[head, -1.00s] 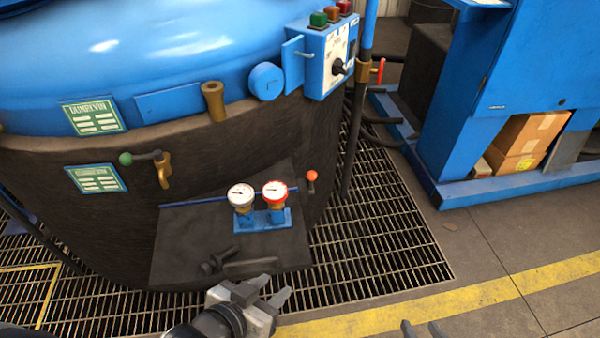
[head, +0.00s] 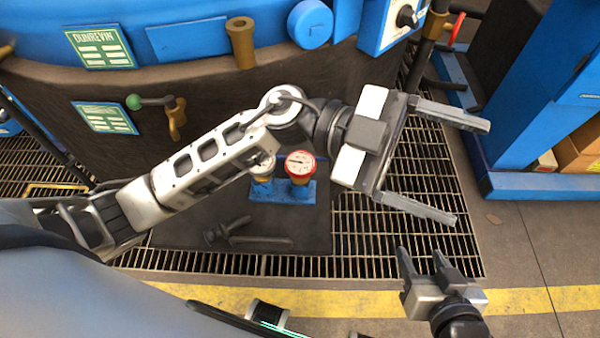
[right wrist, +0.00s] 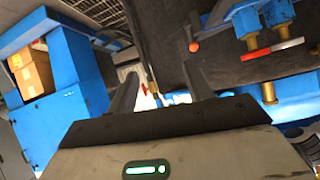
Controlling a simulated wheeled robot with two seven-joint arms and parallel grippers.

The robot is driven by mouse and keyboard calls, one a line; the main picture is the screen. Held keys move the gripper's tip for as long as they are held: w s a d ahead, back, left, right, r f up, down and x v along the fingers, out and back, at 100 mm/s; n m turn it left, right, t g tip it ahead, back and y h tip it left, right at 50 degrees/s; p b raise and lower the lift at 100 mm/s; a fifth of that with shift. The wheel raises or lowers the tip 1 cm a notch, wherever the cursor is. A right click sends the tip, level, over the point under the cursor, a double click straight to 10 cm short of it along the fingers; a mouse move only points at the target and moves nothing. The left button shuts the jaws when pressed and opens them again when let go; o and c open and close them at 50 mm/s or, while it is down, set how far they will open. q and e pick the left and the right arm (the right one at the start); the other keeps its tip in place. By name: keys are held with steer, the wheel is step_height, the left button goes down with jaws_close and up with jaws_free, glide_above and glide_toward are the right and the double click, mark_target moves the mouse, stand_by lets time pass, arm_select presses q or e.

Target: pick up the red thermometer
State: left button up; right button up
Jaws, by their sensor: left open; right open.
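The red thermometer (head: 300,162), a round white-faced dial with a red rim, stands upright on a blue mount on the dark ledge in the head view. A white-rimmed gauge (head: 262,163) beside it is partly hidden by my left arm. The red rim also shows edge-on in the right wrist view (right wrist: 289,44). My left gripper (head: 472,174) is open and empty, reaching past and above the gauges to their right. My right gripper (head: 421,253) is open and empty, lower right of the thermometer and apart from it.
A wrench-like tool (head: 258,239) and a bolt-like piece (head: 226,230) lie on the ledge (head: 180,235) in front of the gauges. The blue furnace (head: 180,12) rises behind. Floor grating (head: 410,235) lies right of the ledge. A blue cabinet (head: 530,100) stands farther right.

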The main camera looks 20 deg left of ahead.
arm_select(q)
step_height(320, 180, down, 6)
steer(key=a+m+g+y, duration=0.1)
steer(key=m+g+y, duration=0.1)
steer(key=y, duration=0.4)
steer(key=n+t+y+b, duration=0.2)
steer(key=n+t+y, duration=0.45)
steer(key=y, duration=0.65)
glide_toward(304, 162)
step_height(304, 162, down, 7)
steer(key=shift+d+f+b, duration=0.1)
steer(key=shift+f+b, duration=0.05)
steer(key=shift+b, duration=0.4)
steer(key=shift+s+f, duration=0.15)
steer(key=shift+f, duration=2.85)
steer(key=shift+c, duration=0.3)
steer(key=c, duration=1)
